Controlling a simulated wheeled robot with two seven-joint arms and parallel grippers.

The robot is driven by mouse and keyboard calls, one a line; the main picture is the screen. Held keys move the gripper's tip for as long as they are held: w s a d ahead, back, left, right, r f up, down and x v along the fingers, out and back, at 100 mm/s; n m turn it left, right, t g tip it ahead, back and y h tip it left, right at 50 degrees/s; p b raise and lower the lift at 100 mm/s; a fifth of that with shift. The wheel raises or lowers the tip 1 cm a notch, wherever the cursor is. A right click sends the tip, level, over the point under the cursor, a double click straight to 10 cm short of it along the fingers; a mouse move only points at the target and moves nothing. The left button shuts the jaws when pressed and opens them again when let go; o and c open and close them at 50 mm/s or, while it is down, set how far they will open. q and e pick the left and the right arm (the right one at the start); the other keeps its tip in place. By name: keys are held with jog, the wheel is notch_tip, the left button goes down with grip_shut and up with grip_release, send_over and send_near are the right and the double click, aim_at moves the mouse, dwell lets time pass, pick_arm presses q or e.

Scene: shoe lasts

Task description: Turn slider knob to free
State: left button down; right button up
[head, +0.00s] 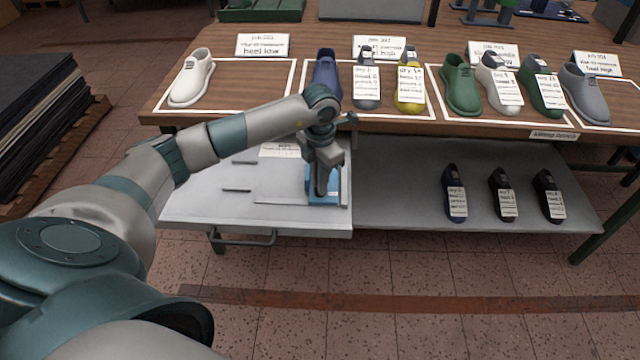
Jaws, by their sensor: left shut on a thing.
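My left gripper (322,188) points down at a blue plate-like part (332,198) on the right part of the grey pull-out surface below the wooden table. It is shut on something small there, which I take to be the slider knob. The gripper hides the knob, so its shape and the way it is turned cannot be seen. The blue part shows on both sides of the fingers. My right gripper is not in view.
The wooden tabletop (300,75) above and behind my wrist carries several shoes, labels and white-outlined areas. A white shoe (192,78) stands at the left. Dark shoes stand on the grey shelf, including a navy one (453,193). A handle (245,238) sits under the pull-out surface's front edge.

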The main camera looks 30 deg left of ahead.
pick_arm(q)
jog(key=n, duration=0.3)
jog(key=n+b, duration=0.1)
jog(key=n, duration=0.2)
jog(key=shift+r, duration=0.1)
jog(key=shift+n, duration=2.1)
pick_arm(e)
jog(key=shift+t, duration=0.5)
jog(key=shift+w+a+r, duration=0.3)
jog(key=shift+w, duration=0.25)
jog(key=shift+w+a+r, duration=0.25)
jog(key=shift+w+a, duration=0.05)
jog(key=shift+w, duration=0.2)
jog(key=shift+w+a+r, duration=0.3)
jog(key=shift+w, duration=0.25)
pick_arm(q)
jog(key=c, duration=1.8)
grip_release()
jog(key=shift+c, duration=0.2)
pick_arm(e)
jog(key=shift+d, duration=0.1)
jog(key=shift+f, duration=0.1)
